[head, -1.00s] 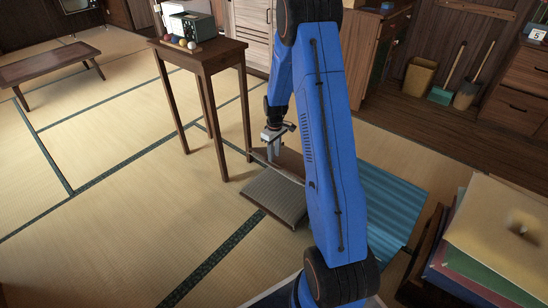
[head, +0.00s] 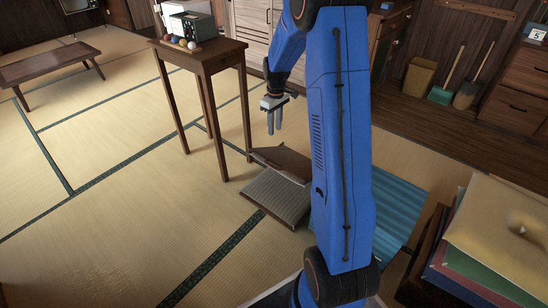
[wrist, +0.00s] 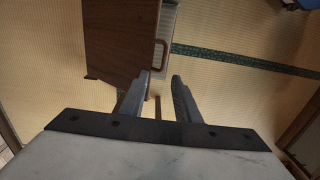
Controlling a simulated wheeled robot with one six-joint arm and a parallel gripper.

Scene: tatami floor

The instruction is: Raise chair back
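The floor chair lies on the tatami between the tall wooden stand and my arm. Its grey cushioned seat (head: 274,196) is flat on the floor. Its brown wooden back (head: 284,161) is behind the seat and looks low and slightly tilted; my arm hides its right end. In the wrist view the back (wrist: 118,45) is a brown panel with a loop-like handle (wrist: 160,55) at its right edge, just beyond the fingertips. My gripper (head: 274,132) points down above the back, apart from it. In the wrist view my gripper (wrist: 161,76) is open with nothing between its fingers.
The tall wooden stand (head: 200,58) is close on the left of the chair. A blue mat (head: 398,205) lies to the right, and stacked cushions (head: 500,235) stand at the right front.

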